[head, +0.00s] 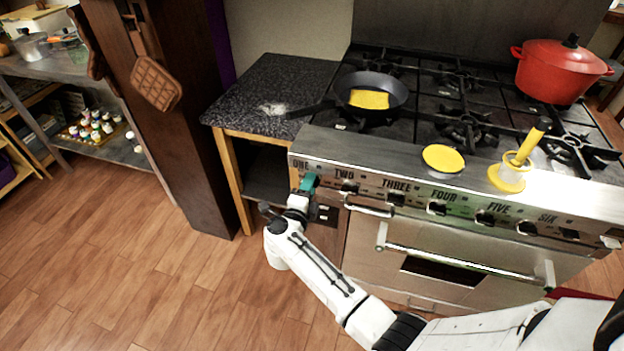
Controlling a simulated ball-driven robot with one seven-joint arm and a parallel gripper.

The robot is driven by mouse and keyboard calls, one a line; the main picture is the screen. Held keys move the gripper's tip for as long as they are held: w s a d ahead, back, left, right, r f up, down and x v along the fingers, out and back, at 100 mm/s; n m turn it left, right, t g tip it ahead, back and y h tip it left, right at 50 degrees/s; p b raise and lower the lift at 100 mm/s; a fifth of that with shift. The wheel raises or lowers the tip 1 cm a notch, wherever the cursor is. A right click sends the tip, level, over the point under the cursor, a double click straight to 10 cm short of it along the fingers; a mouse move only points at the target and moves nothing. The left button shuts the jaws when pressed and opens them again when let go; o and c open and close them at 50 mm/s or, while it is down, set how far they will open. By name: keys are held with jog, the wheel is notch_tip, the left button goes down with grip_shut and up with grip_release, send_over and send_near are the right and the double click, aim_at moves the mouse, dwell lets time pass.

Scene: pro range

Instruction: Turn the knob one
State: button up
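The range (470,250) has a front panel with knobs labelled ONE to SIX from left to right. Knob one sits below the ONE label (300,164) at the panel's left end and is hidden behind my gripper. My gripper (308,182), with a teal part at its tip, is right at that spot; I cannot tell whether it touches the knob or whether its fingers are open. Knob two (348,188) is visible just to the right.
A black pan (385,84) with something yellow in it is on the left burners, its handle over the dark counter (262,95). A red pot (560,72) stands at the back right. An oven handle (460,262) sticks out below.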

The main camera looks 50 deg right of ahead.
jog(key=shift+a, duration=0.15)
dwell(0.5)
grip_shut()
dwell(0.4)
jog(key=shift+n+p, duration=1)
